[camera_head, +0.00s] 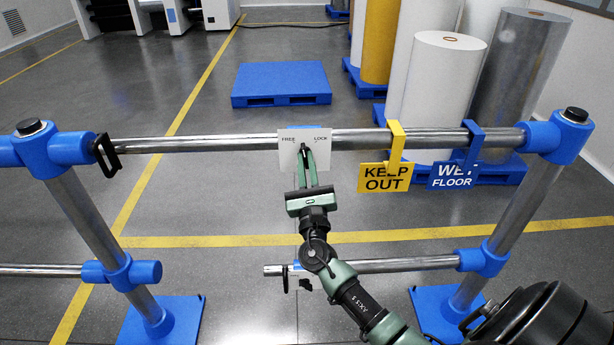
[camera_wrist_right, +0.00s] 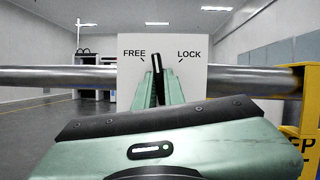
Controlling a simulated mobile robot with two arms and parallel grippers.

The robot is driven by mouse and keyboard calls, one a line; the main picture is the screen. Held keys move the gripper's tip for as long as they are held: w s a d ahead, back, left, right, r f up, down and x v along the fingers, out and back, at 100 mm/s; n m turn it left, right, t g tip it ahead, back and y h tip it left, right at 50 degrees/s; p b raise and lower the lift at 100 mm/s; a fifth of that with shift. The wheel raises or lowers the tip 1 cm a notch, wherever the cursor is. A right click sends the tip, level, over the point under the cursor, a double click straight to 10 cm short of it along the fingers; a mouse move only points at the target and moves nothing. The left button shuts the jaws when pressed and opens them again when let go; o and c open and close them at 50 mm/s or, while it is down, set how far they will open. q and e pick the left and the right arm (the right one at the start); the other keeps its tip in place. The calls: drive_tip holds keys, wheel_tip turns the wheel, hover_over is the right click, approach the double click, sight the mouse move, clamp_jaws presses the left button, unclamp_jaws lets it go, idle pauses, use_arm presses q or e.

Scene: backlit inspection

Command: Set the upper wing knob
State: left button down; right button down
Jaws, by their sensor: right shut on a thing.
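The upper wing knob (camera_wrist_right: 156,66) is a small black wing with a white line, on a white plate (camera_head: 290,160) fixed to the upper rail. The plate reads FREE at left and LOCK at right. In the right wrist view the knob's line stands near upright, leaning slightly toward FREE. My right gripper (camera_head: 304,152) reaches the plate from below, its green fingers shut on the knob and hiding much of it. My left gripper is not in view.
The upper rail (camera_head: 220,142) runs between two blue-jointed posts. A yellow KEEP OUT sign (camera_head: 385,178) and a blue WET FLOOR sign (camera_head: 452,177) hang right of the plate. A black bracket (camera_head: 106,155) is at left. The lower rail (camera_head: 400,263) passes behind my arm.

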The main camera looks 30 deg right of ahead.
drive_tip(key=shift+w+a+m+g+h+b, duration=0.1)
drive_tip(key=shift+m+g+h+b, duration=1.1)
drive_tip(key=shift+m, duration=1.35)
drive_tip(key=shift+w+a+m+g+h+b, duration=0.1)
drive_tip(key=shift+m+g+h+b, duration=0.55)
drive_tip(key=shift+m+b, duration=1.5)
drive_tip(key=shift+a+m+g+h+b, duration=0.1)
drive_tip(key=shift+m+g+h+b, duration=0.8)
drive_tip(key=shift+m, duration=2.1)
drive_tip(key=shift+r+m+g, duration=0.1)
drive_tip(key=shift+m+g, duration=0.15)
drive_tip(key=shift+m, duration=0.15)
drive_tip(key=c, duration=1.5)
unclamp_jaws()
